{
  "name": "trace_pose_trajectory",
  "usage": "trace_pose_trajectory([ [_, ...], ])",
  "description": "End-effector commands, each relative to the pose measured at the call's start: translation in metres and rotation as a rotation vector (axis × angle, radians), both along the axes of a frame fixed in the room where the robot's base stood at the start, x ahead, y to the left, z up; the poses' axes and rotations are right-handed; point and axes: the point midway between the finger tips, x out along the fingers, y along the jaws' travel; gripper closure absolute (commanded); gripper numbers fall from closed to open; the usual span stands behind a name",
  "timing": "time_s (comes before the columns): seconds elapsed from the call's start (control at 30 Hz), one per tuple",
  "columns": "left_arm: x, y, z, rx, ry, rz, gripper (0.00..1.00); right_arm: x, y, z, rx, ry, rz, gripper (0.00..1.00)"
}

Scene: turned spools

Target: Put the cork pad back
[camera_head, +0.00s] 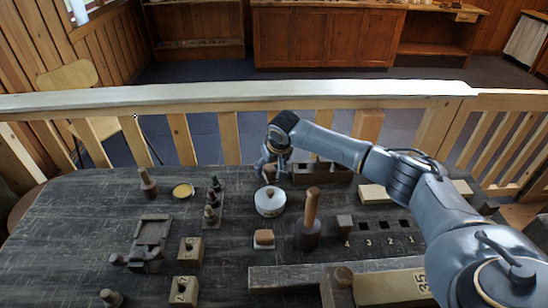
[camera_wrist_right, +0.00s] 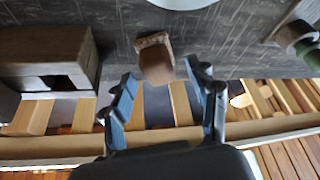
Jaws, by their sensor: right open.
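My right gripper (camera_head: 268,165) is at the back of the table, beyond a round white lidded pot (camera_head: 270,204). In the right wrist view its two fingers (camera_wrist_right: 160,76) are spread, with a small brown block (camera_wrist_right: 156,62) between and just beyond their tips. The block has a rough, speckled, cork-like end; it shows partly behind the gripper in the head view (camera_head: 269,175). I cannot tell whether a finger touches it. Another brown piece (camera_head: 264,237) rests on a pale square base in front of the pot. I cannot tell for certain which is the cork pad. My left gripper is not in view.
A dark wooden block (camera_head: 322,173) stands right of the gripper. A mallet (camera_head: 309,225) stands upright right of the pot. A rack of small dark pieces (camera_head: 212,205) and a yellow-topped tin (camera_head: 183,190) are left. A railing (camera_head: 230,98) runs behind the table.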

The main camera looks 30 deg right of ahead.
Motion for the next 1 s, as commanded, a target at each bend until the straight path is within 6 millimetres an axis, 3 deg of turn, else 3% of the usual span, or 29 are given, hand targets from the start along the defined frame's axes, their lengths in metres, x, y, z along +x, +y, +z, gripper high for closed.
trace_pose_trajectory([
  [0.2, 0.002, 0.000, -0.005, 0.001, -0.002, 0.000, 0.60, -0.018, 0.000, 0.045, 0.000, -0.005, -0.001, 0.41],
  [0.43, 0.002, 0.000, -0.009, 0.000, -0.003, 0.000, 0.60, -0.033, 0.002, 0.081, 0.000, -0.002, -0.001, 0.41],
  [0.63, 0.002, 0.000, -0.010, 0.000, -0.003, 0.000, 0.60, -0.038, 0.002, 0.093, -0.001, -0.002, -0.001, 0.41],
  [1.0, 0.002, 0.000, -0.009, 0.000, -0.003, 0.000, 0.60, -0.038, 0.002, 0.093, -0.001, -0.001, -0.001, 0.41],
])
